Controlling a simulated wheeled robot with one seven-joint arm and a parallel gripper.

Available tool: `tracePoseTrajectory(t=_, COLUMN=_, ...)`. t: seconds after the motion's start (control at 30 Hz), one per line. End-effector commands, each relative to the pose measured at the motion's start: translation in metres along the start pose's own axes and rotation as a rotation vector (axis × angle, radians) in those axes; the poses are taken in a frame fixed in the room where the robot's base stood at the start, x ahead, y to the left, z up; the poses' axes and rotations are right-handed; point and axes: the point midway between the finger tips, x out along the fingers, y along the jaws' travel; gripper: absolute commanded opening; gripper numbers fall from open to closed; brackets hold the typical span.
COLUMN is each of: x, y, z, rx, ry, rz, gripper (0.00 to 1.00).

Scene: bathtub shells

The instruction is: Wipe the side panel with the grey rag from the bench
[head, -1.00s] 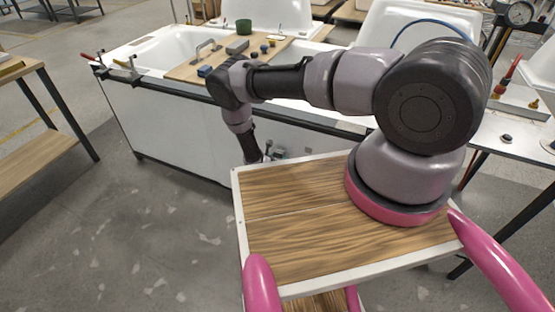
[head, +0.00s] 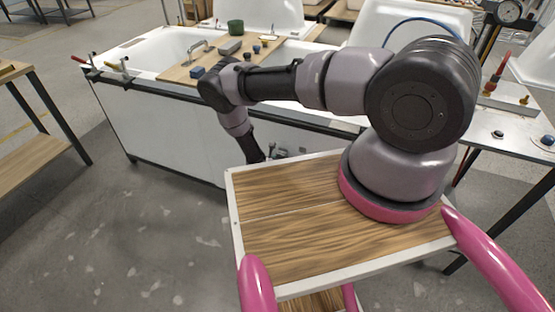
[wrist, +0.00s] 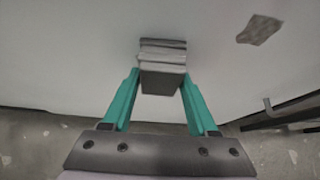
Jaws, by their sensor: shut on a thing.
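The side panel is the white front of the bathtub (head: 160,125), also filling most of the wrist view (wrist: 70,50). In the wrist view my gripper (wrist: 158,82) has its two teal fingers shut on the folded grey rag (wrist: 161,58). The rag is in front of the panel; I cannot tell whether it touches. A grey-brown smudge (wrist: 260,30) is on the panel, up and to the right of the rag, apart from it.
A wooden board (head: 180,72) lies across the tub with a green pot (head: 236,27), a grey block and small blue pieces. Clamps (head: 118,67) sit at the tub's left corner. A bench (head: 35,130) stands left. A dark bracket (wrist: 275,114) is right of my gripper. Floor at front left is clear.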

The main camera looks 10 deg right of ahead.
Motion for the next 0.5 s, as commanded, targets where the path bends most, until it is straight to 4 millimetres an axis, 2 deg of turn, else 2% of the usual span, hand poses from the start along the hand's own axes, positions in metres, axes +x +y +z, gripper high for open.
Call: tracePoseTrajectory(t=0.5, x=0.003, y=-0.035, z=0.002, rx=0.000, ry=0.000, rz=-0.001, gripper=0.15)
